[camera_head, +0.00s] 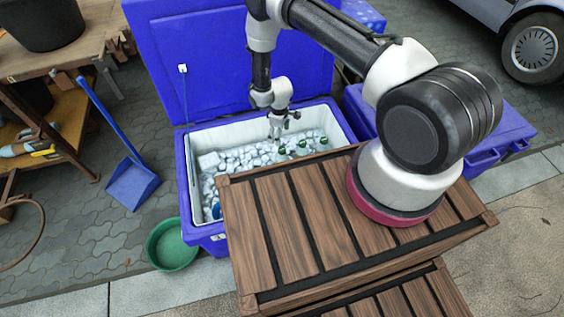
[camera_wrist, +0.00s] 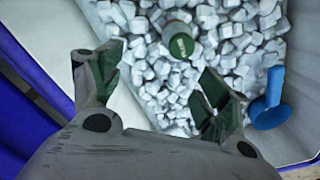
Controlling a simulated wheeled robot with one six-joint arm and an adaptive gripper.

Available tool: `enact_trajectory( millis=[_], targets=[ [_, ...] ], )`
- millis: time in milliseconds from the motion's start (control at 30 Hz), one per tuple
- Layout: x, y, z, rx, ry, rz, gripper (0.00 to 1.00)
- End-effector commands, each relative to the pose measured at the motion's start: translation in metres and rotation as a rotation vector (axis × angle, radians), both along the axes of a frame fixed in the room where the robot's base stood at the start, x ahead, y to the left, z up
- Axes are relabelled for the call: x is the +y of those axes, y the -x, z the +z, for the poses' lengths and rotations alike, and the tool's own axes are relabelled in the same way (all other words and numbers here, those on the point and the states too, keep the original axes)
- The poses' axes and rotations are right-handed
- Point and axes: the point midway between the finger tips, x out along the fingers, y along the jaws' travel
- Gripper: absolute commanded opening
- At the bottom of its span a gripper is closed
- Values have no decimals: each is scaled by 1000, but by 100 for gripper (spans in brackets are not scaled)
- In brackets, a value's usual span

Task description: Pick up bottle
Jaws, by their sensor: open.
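Several green-topped bottles stand in the ice of a blue cooler (camera_head: 348,128), and one green bottle (camera_head: 302,143) shows right of my gripper (camera_head: 277,130). In the wrist view, a green bottle (camera_wrist: 181,46) is seen end-on, its round top poking out of the white ice. My gripper (camera_wrist: 160,70) is open, its two fingers spread wide with nothing between their tips. The bottle top lies just beyond the fingertips, between them in the picture and closer to the right finger. I cannot tell how far below the fingers it is. Ice hides the bottle bodies.
A blue object (camera_wrist: 272,103) lies by the cooler wall, right of my right finger. The open blue lid (camera_head: 225,60) rises behind the cooler. A slatted wooden crate (camera_head: 300,225) stands in front. A green bowl (camera_head: 172,245) and blue dustpan (camera_head: 132,183) are left.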

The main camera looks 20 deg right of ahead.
Motion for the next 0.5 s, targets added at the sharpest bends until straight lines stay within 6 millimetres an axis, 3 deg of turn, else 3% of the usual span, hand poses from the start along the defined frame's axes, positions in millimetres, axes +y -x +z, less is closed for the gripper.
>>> enact_trajectory(
  millis=[33, 100, 500],
  targets=[
    [0, 10, -19, 8, 3, 15, 76],
    [-1, 19, -37, 14, 5, 30, 76],
    [-2, 31, -91, 18, 6, 45, 76]
  ],
)
